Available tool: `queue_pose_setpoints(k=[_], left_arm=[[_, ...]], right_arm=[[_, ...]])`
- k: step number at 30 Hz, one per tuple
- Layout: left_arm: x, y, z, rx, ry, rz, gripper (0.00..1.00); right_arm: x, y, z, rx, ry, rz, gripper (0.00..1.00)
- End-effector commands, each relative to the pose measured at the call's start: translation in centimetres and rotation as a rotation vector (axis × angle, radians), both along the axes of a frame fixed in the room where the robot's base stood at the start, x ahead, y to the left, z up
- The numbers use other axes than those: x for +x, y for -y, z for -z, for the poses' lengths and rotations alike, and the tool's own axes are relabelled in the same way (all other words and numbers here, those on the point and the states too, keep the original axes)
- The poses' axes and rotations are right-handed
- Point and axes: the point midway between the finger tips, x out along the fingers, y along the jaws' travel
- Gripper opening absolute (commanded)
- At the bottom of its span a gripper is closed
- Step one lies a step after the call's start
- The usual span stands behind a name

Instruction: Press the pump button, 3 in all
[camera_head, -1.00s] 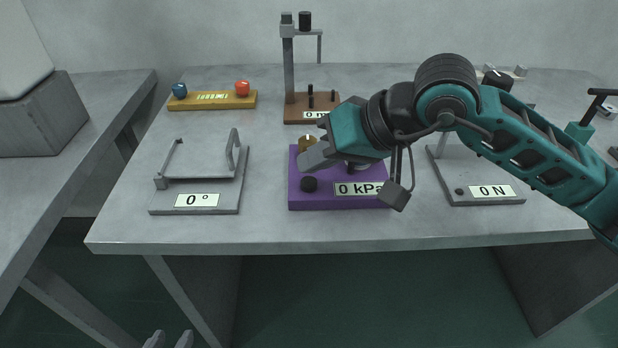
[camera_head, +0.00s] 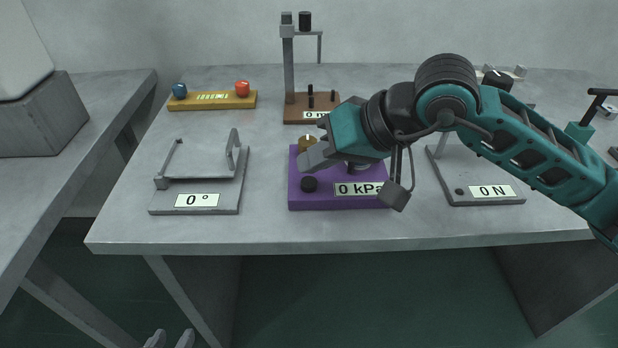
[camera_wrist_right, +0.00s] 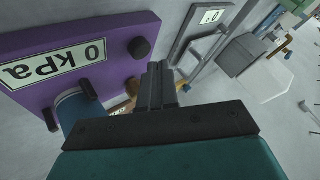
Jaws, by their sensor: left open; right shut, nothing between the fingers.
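The purple pump box (camera_head: 340,202) stands on the table and its display (camera_head: 358,189) reads 0 kPa. A round black button (camera_head: 309,184) sits at its front left; it also shows in the right wrist view (camera_wrist_right: 140,47). A brass-coloured part (camera_head: 306,143) is at the box's back left, partly hidden by my right gripper. My right gripper (camera_head: 306,160) is shut and empty above the box's left side, apart from the black button. In the right wrist view its fingers (camera_wrist_right: 157,72) are together. My left gripper (camera_head: 169,340) is open and empty at the bottom edge, below the table front.
A grey angle device (camera_head: 160,209) reading 0 ° stands left of the box. A brown stand (camera_head: 290,112) is behind it. A grey force device (camera_head: 470,199) reading 0 N is to the right, under my right arm. A yellow block (camera_head: 212,101) lies at the back left.

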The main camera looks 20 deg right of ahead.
Motion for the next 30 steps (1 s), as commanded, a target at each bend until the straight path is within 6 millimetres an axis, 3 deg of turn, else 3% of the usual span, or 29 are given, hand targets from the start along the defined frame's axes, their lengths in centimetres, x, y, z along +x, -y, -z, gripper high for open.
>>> queue_pose_setpoints(k=[18, 30], left_arm=[[-0.1, -0.2, 1.8, 0.007, -0.002, 0.005, 0.43], [-0.2, -0.2, 1.8, 0.01, -0.004, 0.007, 0.43]], right_arm=[[0.0, 0.0, 0.9, -0.001, 0.002, -0.001, 0.0], [0.0, 0.0, 0.9, 0.0, 0.0, 0.0, 0.0]])
